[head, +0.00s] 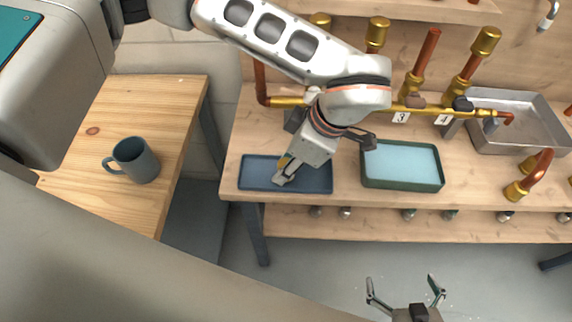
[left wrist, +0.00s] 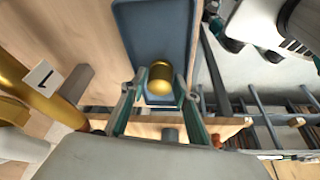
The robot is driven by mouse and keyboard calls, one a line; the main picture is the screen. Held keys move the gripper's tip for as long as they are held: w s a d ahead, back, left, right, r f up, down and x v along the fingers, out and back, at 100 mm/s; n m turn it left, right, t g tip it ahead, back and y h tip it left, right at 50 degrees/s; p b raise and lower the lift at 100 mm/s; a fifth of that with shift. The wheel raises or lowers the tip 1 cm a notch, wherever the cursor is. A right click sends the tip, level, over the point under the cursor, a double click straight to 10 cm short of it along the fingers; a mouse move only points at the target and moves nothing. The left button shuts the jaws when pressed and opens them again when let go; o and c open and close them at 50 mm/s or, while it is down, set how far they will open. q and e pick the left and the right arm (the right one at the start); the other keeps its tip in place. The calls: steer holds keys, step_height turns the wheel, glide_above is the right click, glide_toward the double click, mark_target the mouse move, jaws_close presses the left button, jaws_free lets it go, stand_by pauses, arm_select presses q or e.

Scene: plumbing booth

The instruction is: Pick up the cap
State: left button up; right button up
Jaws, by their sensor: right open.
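The cap (left wrist: 160,78) is a rounded gold piece in the left wrist view, in front of the blue tray's floor. My right gripper (head: 405,283) is open and empty, low in the head view, in front of the bench.
A green tray with a light blue inside (head: 400,187) is right of the blue tray. Brass and copper pipes (head: 345,105) stand behind. A metal basin (head: 540,150) and a copper elbow (head: 530,178) are at the right. A mug (head: 137,160) is on the left table.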

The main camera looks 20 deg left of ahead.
arm_select(q)
steer(key=shift+a+f, duration=0.1)
steer(key=shift+f, duration=0.1)
jaws_close()
arm_select(e)
steer(key=shift+w+r, duration=0.15)
steer(key=shift+w, duration=0.2)
steer(key=shift+s, duration=0.1)
arm_select(q)
step_height(320, 180, up, 25)
steer(key=p, duration=0.7)
steer(key=shift+f, duration=0.2)
arm_select(e)
step_height(320, 180, up, 8)
steer(key=w, duration=0.1)
steer(key=shift+w+a+t, duration=0.2)
steer(key=shift+w+t, duration=0.05)
steer(key=shift+t, duration=0.05)
steer(key=shift+s+f, duration=0.1)
steer(key=shift+f, duration=0.15)
